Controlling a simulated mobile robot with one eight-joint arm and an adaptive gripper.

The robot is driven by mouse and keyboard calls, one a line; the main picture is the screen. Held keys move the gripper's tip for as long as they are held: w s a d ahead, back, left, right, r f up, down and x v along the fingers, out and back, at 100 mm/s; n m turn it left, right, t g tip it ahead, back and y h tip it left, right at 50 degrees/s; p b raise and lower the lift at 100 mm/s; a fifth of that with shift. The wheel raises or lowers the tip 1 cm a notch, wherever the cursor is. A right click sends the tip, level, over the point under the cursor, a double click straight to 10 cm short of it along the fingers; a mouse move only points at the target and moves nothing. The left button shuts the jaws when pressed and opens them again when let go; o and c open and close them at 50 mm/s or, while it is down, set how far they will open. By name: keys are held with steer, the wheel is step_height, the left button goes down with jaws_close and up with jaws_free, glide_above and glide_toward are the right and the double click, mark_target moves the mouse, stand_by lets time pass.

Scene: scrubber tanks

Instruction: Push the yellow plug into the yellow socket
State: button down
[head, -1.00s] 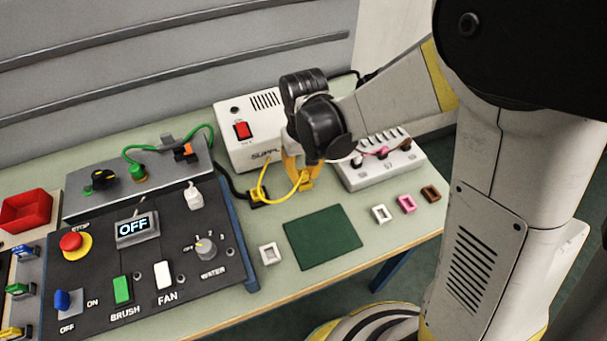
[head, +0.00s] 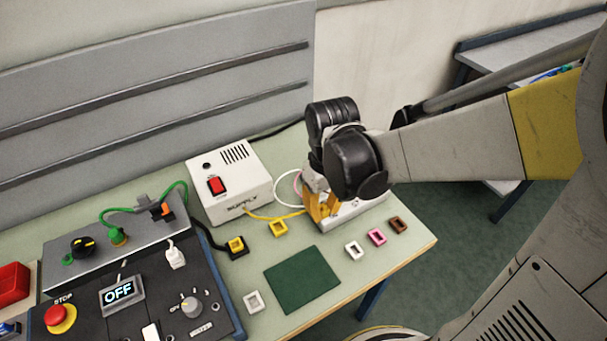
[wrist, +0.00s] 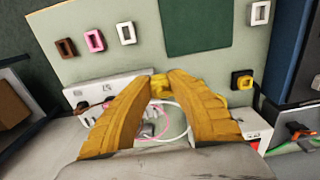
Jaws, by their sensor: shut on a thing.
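My gripper (head: 322,222) is low at the white power strip (head: 350,212), to the right of the supply box. In the wrist view its fingers (wrist: 160,80) close on a small yellow piece, seemingly the yellow plug (wrist: 160,88), mostly hidden by the fingertips. A yellow cable (head: 270,216) runs from near the supply box to the gripper. Further left is a black block with a yellow top (head: 236,246), also in the wrist view (wrist: 243,80).
The supply box (head: 228,185) stands behind left. White (head: 354,249), pink (head: 376,237) and brown (head: 398,225) frames lie in front of the strip, beside a green mat (head: 303,280). White and pink cables (wrist: 178,122) lie near the fingers. The control panel (head: 140,300) is at left.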

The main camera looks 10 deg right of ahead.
steer(key=b, duration=0.2)
glide_above(237, 247)
steer(key=f, duration=0.1)
stand_by(0.5)
steer(key=shift+f, duration=0.1)
steer(key=shift+f+b, duration=2.7)
steer(key=shift+f, duration=0.5)
steer(key=shift+f, duration=0.15)
steer(key=shift+f+b, duration=0.85)
steer(key=shift+f, duration=0.05)
steer(key=c, duration=0.7)
jaws_free()
